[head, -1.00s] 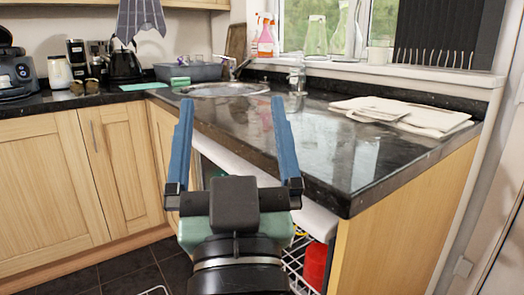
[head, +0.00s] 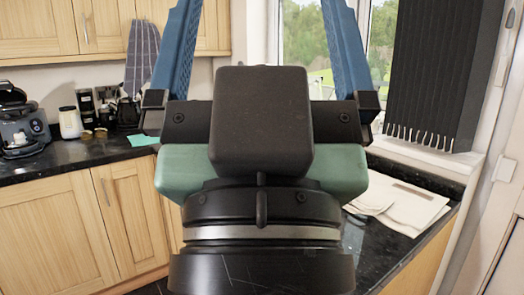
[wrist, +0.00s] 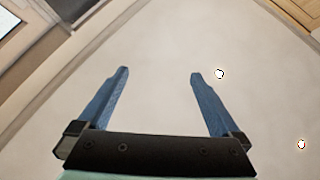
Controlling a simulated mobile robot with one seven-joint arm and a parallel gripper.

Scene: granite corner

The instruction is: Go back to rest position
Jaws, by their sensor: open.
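My gripper (head: 258,20) stands large in the middle of the head view, raised in front of the window and corner, with its two blue fingers spread wide apart. The fingertips run up to or past the top edge of the head view. In the wrist view my gripper (wrist: 158,75) is open with nothing between its fingers. Behind the fingers, the wrist view shows a pale, plain surface that looks like the ceiling. My gripper and wrist hide the sink area and much of the counter.
The black granite counter (head: 50,165) runs along the left wall, with a coffee machine (head: 20,125) and a white jar (head: 70,122) on it. Folded cloths (head: 405,208) lie on the right counter. A dark blind (head: 440,75) hangs at the window. Wall cupboards (head: 40,30) are at upper left.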

